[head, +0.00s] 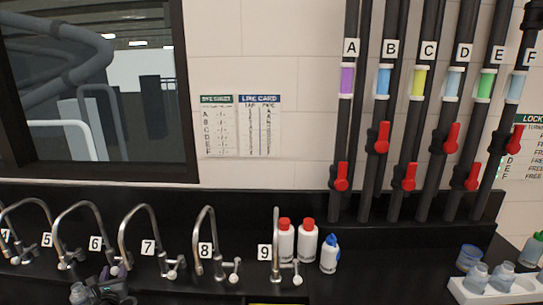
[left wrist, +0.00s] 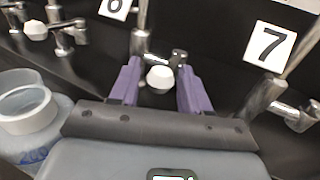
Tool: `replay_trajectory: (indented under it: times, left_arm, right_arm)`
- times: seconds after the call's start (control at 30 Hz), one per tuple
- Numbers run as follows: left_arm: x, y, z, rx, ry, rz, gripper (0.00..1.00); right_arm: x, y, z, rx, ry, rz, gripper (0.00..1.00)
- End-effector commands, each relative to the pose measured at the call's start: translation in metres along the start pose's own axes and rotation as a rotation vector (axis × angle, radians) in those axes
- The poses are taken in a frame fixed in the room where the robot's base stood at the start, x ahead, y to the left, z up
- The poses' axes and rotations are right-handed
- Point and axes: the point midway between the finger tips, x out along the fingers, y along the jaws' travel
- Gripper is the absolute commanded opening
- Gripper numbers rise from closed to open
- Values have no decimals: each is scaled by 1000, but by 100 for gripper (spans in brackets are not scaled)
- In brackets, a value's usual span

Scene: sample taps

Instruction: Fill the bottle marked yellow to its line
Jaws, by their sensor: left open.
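My left gripper (head: 117,270) is at tap 6 (head: 85,225), low at the left of the head view. In the left wrist view its purple fingers (left wrist: 158,85) are open, one on each side of the white knob (left wrist: 160,78) of a tap. I cannot tell whether they touch it. A clear open-topped bottle (left wrist: 28,105) stands at the left of that view, beside my gripper; its top also shows in the head view (head: 78,293). A blue marking shows on it, but no yellow mark is visible. Pipe C has a yellow sight glass (head: 418,83). My right gripper is not in view.
Several numbered taps, including tap 7 (head: 145,235), line the black bench. White bottles (head: 307,241) with red caps and one with a blue cap (head: 329,255) stand beside tap 9. A white tray (head: 500,292) holds clear bottles. Red valve handles (head: 409,178) sit on the pipes.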

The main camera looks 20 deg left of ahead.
Motion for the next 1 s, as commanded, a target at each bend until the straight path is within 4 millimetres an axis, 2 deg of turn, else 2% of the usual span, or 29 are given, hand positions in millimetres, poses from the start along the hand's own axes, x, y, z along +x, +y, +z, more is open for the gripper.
replay_trajectory:
  times: [0.47, 1.0]
  left_arm:
    - [1, -2, 0, -1, 0, -1, 47]
    - [-3, -43, 0, -2, 0, 0, 47]
  right_arm:
    - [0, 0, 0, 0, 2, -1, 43]
    - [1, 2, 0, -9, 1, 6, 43]
